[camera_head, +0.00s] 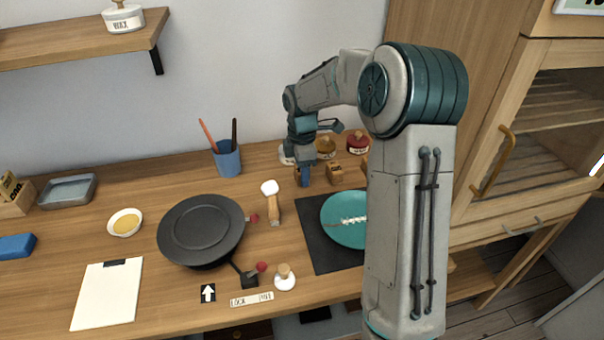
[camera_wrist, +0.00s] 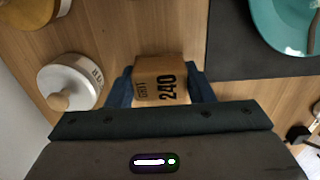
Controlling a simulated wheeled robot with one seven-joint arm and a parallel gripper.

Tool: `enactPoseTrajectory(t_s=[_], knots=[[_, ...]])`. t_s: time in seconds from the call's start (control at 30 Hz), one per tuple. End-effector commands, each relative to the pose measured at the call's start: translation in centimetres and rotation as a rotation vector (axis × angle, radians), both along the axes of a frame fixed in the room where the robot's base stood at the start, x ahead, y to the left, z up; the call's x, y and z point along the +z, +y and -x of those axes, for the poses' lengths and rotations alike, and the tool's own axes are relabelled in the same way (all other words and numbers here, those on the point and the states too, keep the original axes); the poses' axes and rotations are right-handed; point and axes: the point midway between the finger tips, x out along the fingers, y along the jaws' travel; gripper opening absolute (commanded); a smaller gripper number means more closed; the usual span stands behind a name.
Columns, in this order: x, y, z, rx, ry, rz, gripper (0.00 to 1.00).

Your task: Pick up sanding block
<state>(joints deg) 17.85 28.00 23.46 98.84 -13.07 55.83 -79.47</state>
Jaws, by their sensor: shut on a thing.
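The sanding block (camera_wrist: 160,80) is a small tan block marked "GRIT 240". In the wrist view it sits between the two blue fingers of my gripper (camera_wrist: 161,88), which is shut on it from both sides. In the head view my gripper (camera_head: 304,176) points down at the back of the bench, left of the dark mat, and its fingers mostly hide the block. I cannot tell whether the block touches the bench.
Another small wooden block (camera_head: 334,174) stands just right of my gripper. A white jar (camera_wrist: 70,84) and an amber jar (camera_head: 325,148) stand behind. A teal plate (camera_head: 338,228) lies on the dark mat (camera_head: 322,258). A wood-handled tool (camera_head: 274,210) lies to the left.

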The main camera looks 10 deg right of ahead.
Motion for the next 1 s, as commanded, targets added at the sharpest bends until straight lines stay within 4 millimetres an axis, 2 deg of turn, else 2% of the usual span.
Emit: enactPoseTrajectory(t_s=[0.17,0.4,0.6,0.8,1.0], knots=[[3.1,0.0,-0.1,-0.002,-0.005,0.000,0.22],[6.2,-5.0,2.9,-0.007,-0.003,0.003,0.22],[8.4,-8.1,4.9,-0.005,-0.002,0.001,0.22],[9.5,-9.7,5.8,-0.002,0.000,0.000,0.22],[9.8,-10.0,6.1,0.000,0.001,0.000,0.22]])
